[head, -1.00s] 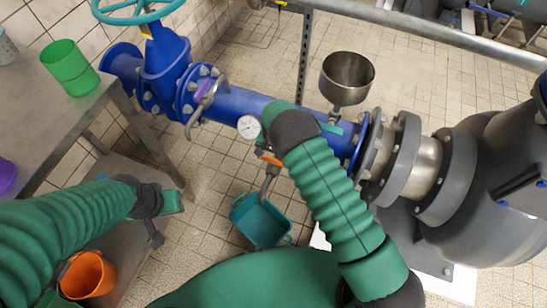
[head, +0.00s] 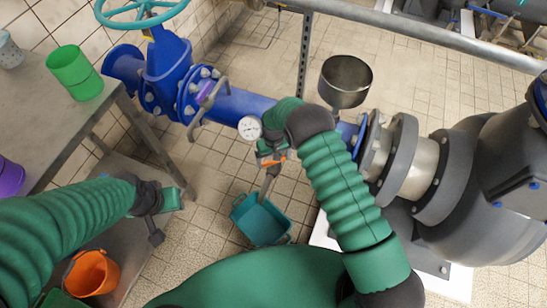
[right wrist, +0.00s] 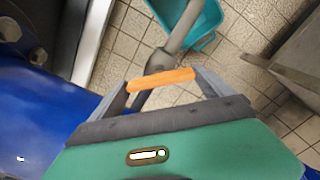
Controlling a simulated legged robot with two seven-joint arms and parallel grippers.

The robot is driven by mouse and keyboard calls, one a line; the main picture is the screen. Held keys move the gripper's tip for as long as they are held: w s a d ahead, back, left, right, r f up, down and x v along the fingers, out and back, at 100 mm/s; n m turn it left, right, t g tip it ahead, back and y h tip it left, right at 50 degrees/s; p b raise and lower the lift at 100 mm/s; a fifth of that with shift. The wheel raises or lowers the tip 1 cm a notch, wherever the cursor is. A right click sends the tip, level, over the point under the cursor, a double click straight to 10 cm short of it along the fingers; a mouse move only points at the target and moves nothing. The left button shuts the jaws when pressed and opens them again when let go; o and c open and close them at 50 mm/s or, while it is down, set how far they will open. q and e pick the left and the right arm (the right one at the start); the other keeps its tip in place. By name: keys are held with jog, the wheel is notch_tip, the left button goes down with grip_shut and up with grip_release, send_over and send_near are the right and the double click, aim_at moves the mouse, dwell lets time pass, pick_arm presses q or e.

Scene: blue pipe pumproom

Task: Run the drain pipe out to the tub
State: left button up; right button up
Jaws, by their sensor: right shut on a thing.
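The grey drain pipe (head: 268,183) hangs below the blue main pipe, its lower end over the teal tub (head: 262,222) on the floor. In the right wrist view the drain pipe (right wrist: 180,28) slants up across the tub (right wrist: 203,22). My right gripper (head: 271,157) is shut on the orange grip (right wrist: 160,80), which lies across between its fingers. The joint between grip and drain pipe is partly hidden. My left gripper (head: 160,203) is over the grey bench side at left, away from the pipe; its jaws cannot be made out.
The blue pipe (head: 240,103) carries a gauge (head: 249,128), a valve with a teal handwheel (head: 140,12) and a steel funnel (head: 345,80). A grey pump (head: 480,185) stands at right. A bench (head: 65,115) holds a green cup (head: 74,72). An orange bucket (head: 92,272) sits lower left.

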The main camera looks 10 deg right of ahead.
jog(key=n, duration=0.4)
jog(key=shift+n, duration=0.3)
jog(key=shift+n+p, duration=0.3)
jog(key=shift+n, duration=2.2)
jog(key=o, duration=1.1)
notch_tip(320, 180, up, 17)
jog(key=p, duration=0.4)
jog(key=shift+p, duration=0.4)
